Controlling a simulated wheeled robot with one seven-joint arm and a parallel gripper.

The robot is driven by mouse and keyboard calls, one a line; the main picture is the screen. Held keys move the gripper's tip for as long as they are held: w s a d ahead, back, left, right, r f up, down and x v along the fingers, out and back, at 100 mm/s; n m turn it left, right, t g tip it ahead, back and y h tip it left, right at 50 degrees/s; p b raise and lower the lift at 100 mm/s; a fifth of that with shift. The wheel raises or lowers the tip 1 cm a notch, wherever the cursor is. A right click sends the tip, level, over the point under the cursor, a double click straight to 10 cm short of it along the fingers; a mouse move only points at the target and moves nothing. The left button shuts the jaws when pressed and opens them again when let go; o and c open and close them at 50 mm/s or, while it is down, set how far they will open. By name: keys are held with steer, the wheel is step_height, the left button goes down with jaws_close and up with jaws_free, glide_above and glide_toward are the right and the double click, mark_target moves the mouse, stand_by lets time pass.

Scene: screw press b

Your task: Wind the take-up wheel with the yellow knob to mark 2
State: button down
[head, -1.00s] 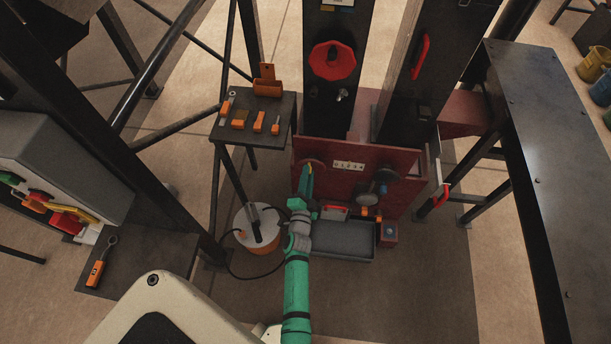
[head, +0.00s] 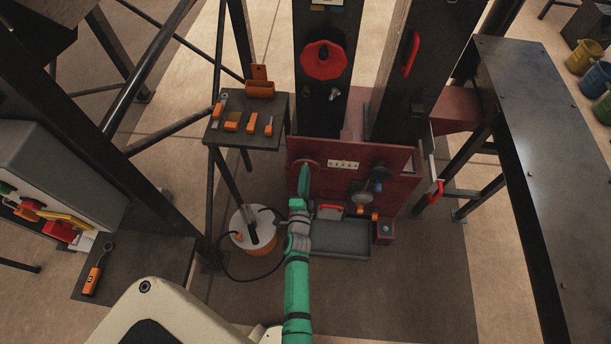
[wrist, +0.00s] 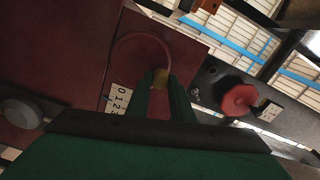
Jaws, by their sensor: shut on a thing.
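The take-up wheel (wrist: 130,52) is a dark red disc on the red press body, large in the wrist view. Its yellow knob (wrist: 160,77) sits between the fingertips of my gripper (wrist: 161,82), which is shut on it. In the head view the wheel (head: 306,162) is partly hidden behind my green gripper (head: 304,168). A white scale plate (wrist: 118,99) with 0, 1, 2, 3 is beside the wheel. The plate also shows in the head view (head: 343,165). I cannot tell which mark is indicated.
A red handwheel (head: 323,60) is on the dark column above. A grey tray (head: 340,238) lies low, right of my arm. A small tool table (head: 247,121) stands left of the press. A white-and-orange drum (head: 254,230) with a black cable is on the floor. A dark bench (head: 540,160) is at right.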

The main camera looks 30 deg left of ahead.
steer(key=c, duration=1.6)
jaws_free()
steer(key=shift+d, duration=0.1)
steer(key=shift+o, duration=0.2)
steer(key=v, duration=1)
steer(key=shift+s, duration=0.35)
steer(key=shift+d, duration=0.15)
